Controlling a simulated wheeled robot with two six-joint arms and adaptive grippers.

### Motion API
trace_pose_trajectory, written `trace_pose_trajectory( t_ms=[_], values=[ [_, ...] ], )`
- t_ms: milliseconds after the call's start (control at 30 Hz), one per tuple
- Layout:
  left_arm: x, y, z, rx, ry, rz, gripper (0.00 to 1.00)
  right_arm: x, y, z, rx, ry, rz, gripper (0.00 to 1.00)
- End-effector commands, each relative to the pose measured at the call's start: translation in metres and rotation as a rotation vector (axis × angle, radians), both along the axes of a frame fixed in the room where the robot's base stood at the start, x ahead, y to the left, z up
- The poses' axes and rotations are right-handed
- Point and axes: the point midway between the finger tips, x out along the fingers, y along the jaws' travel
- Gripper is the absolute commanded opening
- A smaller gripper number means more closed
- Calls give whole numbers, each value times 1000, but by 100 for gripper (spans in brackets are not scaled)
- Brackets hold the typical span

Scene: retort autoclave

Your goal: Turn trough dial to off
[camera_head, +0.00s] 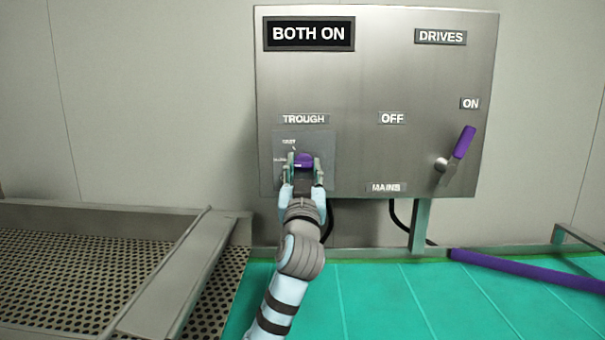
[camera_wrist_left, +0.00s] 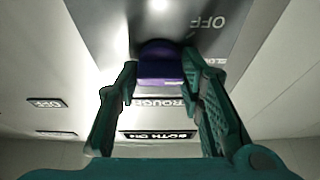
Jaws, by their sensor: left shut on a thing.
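The trough dial (camera_head: 304,160) is a purple knob on a grey plate under the TROUGH label (camera_head: 303,119) on the steel control panel. My left gripper (camera_head: 304,170) reaches up to it from below and is shut on it, one finger on each side. In the left wrist view the purple dial (camera_wrist_left: 162,68) sits between the green fingers (camera_wrist_left: 160,95), and the word OFF (camera_wrist_left: 207,22) is printed on the plate beside it. The dial's pointer position cannot be made out. My right gripper is not in view.
The panel's display (camera_head: 309,33) reads BOTH ON. A purple-handled mains lever (camera_head: 463,142) stands at the panel's right, tilted toward the ON label (camera_head: 470,104). A perforated metal tray (camera_head: 80,275) lies at the lower left. A green surface (camera_head: 400,300) with a purple bar (camera_head: 530,272) lies below.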

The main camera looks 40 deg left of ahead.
Motion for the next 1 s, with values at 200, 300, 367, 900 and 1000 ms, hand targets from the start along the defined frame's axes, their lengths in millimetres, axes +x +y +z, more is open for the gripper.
trace_pose_trajectory(
  t_ms=[200,300,367,900,1000],
  values=[
    [0,-1,-6,-107,-86,0,7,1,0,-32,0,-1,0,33],
    [0,-1,-6,-175,-139,0,7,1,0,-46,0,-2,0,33],
    [1,-2,-6,-217,-170,0,7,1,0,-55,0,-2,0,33],
    [3,-3,-1,-559,-425,1,7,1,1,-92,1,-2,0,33],
    [3,-4,0,-595,-451,1,7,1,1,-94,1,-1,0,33]
  ],
)
